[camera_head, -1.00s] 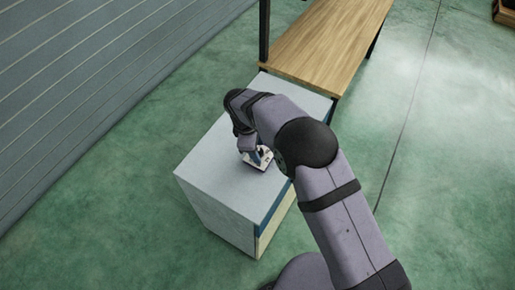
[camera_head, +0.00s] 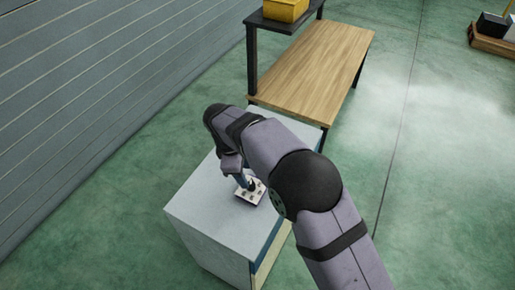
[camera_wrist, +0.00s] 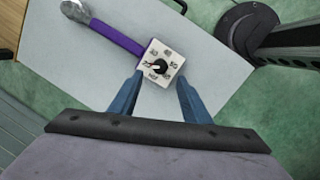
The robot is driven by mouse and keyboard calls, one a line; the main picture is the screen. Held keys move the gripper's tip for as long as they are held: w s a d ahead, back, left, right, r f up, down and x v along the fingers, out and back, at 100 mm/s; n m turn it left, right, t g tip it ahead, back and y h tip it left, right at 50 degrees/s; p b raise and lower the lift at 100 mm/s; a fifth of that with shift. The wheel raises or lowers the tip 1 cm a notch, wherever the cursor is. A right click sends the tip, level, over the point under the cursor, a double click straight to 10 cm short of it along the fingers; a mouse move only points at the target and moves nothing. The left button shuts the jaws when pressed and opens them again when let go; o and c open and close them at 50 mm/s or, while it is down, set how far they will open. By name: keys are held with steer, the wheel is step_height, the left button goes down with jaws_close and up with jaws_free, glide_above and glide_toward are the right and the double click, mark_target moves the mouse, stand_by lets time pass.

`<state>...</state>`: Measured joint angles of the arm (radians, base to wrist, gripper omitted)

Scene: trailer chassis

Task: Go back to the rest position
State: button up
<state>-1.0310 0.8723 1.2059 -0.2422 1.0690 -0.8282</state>
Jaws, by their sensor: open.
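My gripper (camera_wrist: 160,102) is open, with its two blue fingers apart in the wrist view. In the head view my gripper (camera_head: 242,181) is over the white cabinet top, partly hidden by my arm. Just beyond the fingertips in the wrist view lies a small white square plate with a black knob (camera_wrist: 160,68). The plate also shows in the head view (camera_head: 250,194). I cannot tell whether the fingers touch it. My arm bends over the cabinet from the lower right.
A purple-handled tool (camera_wrist: 115,38) lies on the white cabinet top (camera_head: 205,215), touching or close to the plate. A wooden bench (camera_head: 315,60) with a dark shelf and yellow bin (camera_head: 286,9) stands behind. A grey slatted wall (camera_head: 90,80) is left.

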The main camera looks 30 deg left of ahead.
steer(key=w+d+r+m+p, duration=0.1)
steer(key=w+d+r+m, duration=0.15)
steer(key=d, duration=0.55)
steer(key=w+d+r+m+g+p, duration=0.1)
steer(key=d+r+m, duration=0.1)
steer(key=d+m, duration=0.35)
steer(key=w+d+r+m, duration=0.1)
steer(key=d+r+m, duration=0.15)
steer(key=d, duration=0.65)
steer(key=s+d+r+m+p, duration=0.1)
steer(key=s+d+m, duration=0.5)
steer(key=d, duration=0.4)
steer(key=s+d+m+g+y+p, duration=0.1)
steer(key=s+d+m, duration=0.5)
steer(key=s+d, duration=0.2)
steer(key=d, duration=0.2)
steer(key=shift+s+d+r+p, duration=0.2)
steer(key=shift+d+r+p, duration=0.15)
steer(key=shift+r, duration=0.05)
steer(key=shift+f, duration=0.1)
step_height(320, 180, down, 37)
steer(key=b, duration=3.7)
